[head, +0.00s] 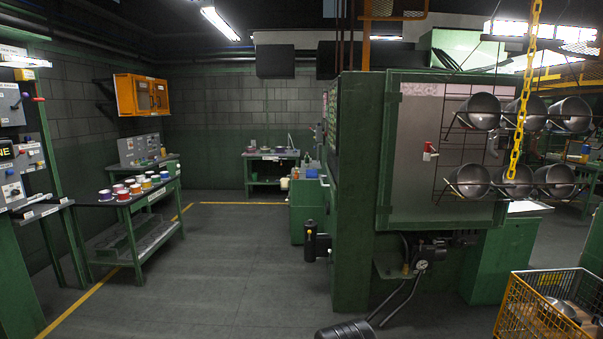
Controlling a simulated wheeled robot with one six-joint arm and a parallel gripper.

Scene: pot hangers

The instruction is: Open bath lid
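No part that I can surely name as the bath lid shows in the head view. A tall green machine (352,200) stands right of centre. Its front has a large grey panel (415,190) in a green frame, with a small red and white fitting (430,151) on it. A low green cabinet (303,225) stands beside the machine's left side, with small items on top; I cannot tell whether it is the bath. My gripper is not in view.
Wire racks with several dark metal pots (480,111) hang from a yellow chain (520,90) before the machine. A yellow wire basket (545,300) stands at lower right. A bench with coloured cups (130,195) is at left. The floor (235,260) between is clear.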

